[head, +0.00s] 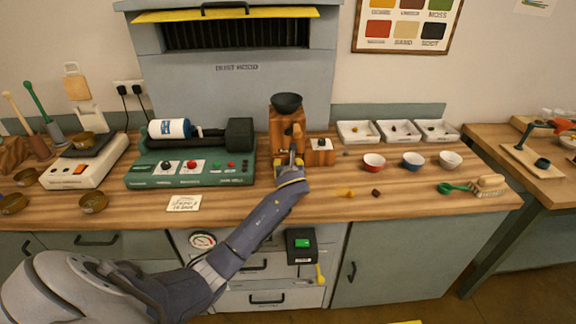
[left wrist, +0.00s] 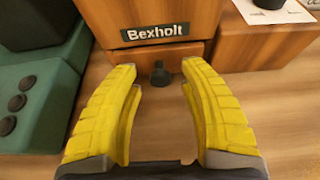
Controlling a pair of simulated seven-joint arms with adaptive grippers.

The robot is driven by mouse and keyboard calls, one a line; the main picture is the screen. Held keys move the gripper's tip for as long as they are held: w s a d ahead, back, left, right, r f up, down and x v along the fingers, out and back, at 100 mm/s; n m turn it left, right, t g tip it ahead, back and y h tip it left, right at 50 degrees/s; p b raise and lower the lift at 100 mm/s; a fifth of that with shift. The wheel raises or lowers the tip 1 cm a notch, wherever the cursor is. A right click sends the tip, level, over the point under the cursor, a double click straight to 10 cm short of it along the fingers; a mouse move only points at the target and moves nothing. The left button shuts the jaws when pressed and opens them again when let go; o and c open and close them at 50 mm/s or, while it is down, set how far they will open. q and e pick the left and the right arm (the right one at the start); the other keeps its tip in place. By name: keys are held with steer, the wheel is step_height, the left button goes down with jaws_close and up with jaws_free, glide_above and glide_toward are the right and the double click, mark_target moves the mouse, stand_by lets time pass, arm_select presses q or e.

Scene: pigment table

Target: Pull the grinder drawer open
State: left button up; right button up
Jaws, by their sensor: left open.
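The wooden grinder (head: 283,127) with a dark bowl-shaped hopper (head: 286,102) stands on the worktop in front of the dust hood. In the left wrist view its front carries a "Bexholt" plate (left wrist: 155,33). Below the plate is the grinder drawer (left wrist: 188,55), which looks closed, with a small dark knob (left wrist: 160,74). My left gripper (head: 292,158) is at the grinder's front. In the left wrist view its yellow fingers (left wrist: 163,88) are open, one on each side of the knob and apart from it. My right gripper is not in view.
A green roller machine (head: 190,170) stands left of the grinder. The worktop just in front is fairly clear.

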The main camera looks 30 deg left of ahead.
arm_select(q)
steer(key=shift+w+a+f, duration=0.15)
steer(key=shift+w+a, duration=0.05)
steer(key=shift+w, duration=0.05)
jaws_close()
stand_by(0.4)
